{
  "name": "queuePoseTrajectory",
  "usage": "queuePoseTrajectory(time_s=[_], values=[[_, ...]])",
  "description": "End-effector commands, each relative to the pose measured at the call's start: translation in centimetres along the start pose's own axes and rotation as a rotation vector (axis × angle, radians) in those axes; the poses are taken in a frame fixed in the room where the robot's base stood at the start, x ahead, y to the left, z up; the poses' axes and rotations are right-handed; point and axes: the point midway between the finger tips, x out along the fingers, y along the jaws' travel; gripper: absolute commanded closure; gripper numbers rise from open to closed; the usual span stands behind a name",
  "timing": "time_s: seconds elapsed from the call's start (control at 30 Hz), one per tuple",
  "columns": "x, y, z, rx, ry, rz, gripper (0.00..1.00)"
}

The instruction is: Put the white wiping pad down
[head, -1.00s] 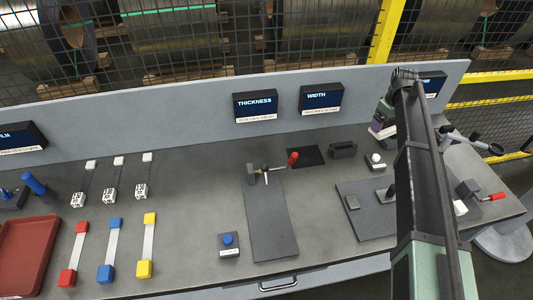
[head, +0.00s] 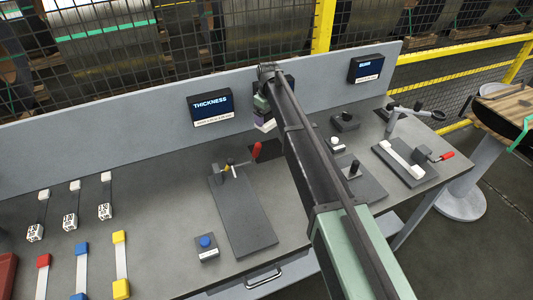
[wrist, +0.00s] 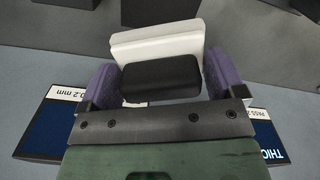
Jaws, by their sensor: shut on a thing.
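My gripper (wrist: 158,82), with purple fingers, is shut on the black grip block (wrist: 160,78) of the white wiping pad. The white pad (wrist: 155,44) shows just beyond this block in the wrist view. In the head view my gripper (head: 264,117) is raised above the back of the bench, in front of the WIDTH display, which it and my arm mostly cover. The pad is hard to make out there. A black rectangular patch (head: 268,150) lies on the bench below my gripper, partly hidden by my arm.
The THICKNESS display (head: 211,108) is left of my gripper. A blue-button box (head: 206,247) stands in front. Bare bench lies left of the plate.

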Motion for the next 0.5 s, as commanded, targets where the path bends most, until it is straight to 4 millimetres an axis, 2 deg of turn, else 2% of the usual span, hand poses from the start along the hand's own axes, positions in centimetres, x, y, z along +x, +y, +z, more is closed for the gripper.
queuePoseTrajectory(time_s=[0.03, 0.2, 0.3, 0.43, 0.5], values=[[3.6, 0.0, 0.0, 0.0, 0.0, 0.0, 0.36], [8.5, 0.0, 0.0, 0.0, 0.0, 0.0, 0.36], [9.3, 0.0, 0.0, 0.0, 0.0, 0.0, 0.36], [9.1, 0.0, 0.0, 0.0, 0.0, 0.0, 0.36], [10.1, 0.0, 0.0, 0.0, 0.0, 0.0, 0.36]])
